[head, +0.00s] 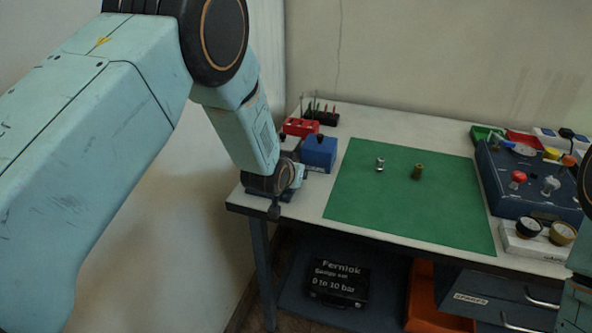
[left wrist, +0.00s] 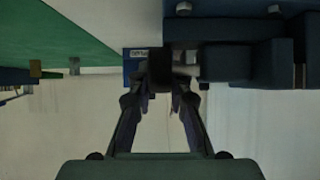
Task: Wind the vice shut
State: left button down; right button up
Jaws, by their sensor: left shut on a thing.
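In the head view the wrist hangs low at the bench's front left corner, and the grip itself is hard to make out. The jaw gap of the vice cannot be made out. My right gripper is out of view.
A green mat (head: 400,205) carries a small metal fitting (head: 380,164) and a brass one (head: 417,172). A blue gauge panel (head: 528,180) is at the right. A black case (head: 338,281) lies below the bench.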

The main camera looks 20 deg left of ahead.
pick_arm(q)
jog(key=shift+d, duration=0.1)
jog(key=c, duration=1.5)
grip_release()
jog(key=shift+r, duration=0.1)
jog(key=shift+s+r, duration=0.15)
jog(key=shift+s, duration=0.1)
jog(key=v, duration=1.1)
jog(key=shift+s+r, duration=0.1)
jog(key=shift+s, duration=0.1)
